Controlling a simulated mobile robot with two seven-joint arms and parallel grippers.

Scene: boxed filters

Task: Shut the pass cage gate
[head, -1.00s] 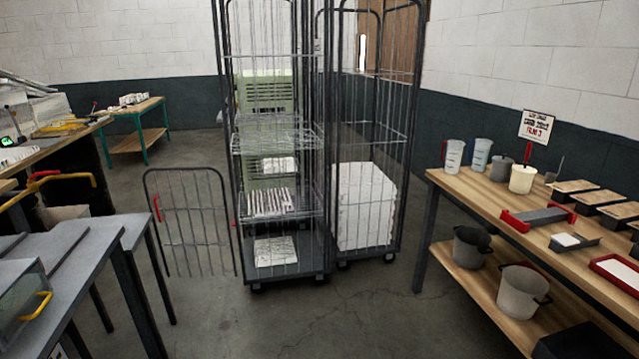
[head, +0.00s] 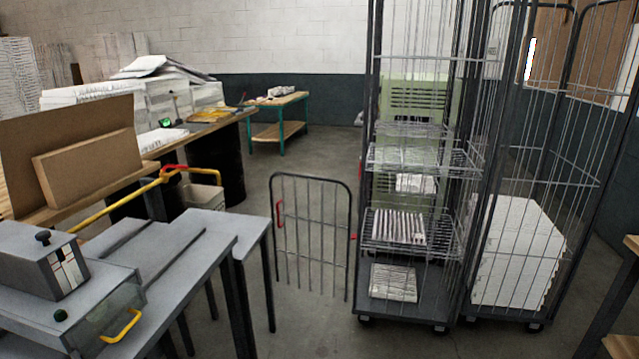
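Two tall dark wire roll cages stand side by side. The left cage (head: 463,250) has wire shelves with white filter packs (head: 400,227) on them. A low barred gate (head: 312,178) with a dark frame stands out to the left of this cage, swung open. Its red handle (head: 280,214) is on its left edge, and another small red part shows at its right edge by the cage. The gate's lower end hangs just above the floor. Neither of my grippers is in view.
The right cage (head: 603,140) holds a stack of white boxes (head: 515,250). A grey table (head: 190,236) with a yellow-handled box stands at left front. A green-legged bench (head: 280,100) is at the back. Some floor (head: 300,325) is clear before the gate.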

